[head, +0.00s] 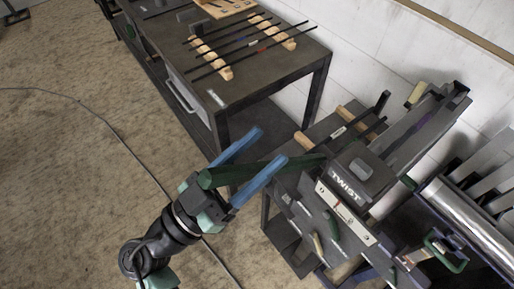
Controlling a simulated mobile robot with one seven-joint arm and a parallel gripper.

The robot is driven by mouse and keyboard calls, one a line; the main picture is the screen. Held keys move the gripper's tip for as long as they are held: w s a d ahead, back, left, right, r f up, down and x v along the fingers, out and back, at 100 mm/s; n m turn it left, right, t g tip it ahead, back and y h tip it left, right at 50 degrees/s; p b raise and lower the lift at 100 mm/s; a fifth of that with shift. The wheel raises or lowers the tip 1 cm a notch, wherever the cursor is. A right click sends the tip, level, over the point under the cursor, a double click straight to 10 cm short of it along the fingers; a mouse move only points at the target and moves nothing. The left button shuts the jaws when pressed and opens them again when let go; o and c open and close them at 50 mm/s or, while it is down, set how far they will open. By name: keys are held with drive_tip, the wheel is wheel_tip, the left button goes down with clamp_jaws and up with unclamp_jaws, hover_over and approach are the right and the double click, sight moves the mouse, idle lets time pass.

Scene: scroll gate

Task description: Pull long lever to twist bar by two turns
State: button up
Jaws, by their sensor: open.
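The twisting machine (364,172), with a block marked TWIST on top, stands on a dark stand at the right. A long dark-green lever (300,164) reaches left from it towards my arm. My gripper (271,147) has two blue fingers pointing up and right, spread apart. The lever crosses the gap between the fingers, and its left end is near the gripper's base. I cannot tell whether either finger touches it. The bar being twisted is hard to make out; dark rods (383,102) show behind the block.
A dark workbench (280,78) at the top holds several thin rods on wooden rests (212,57). A metal roller machine (470,222) with a green handle (446,252) stands at the lower right. A cable (110,128) lies on the open brown floor at the left.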

drive_tip(key=shift+c, duration=0.3)
clamp_jaws()
idle(1.1)
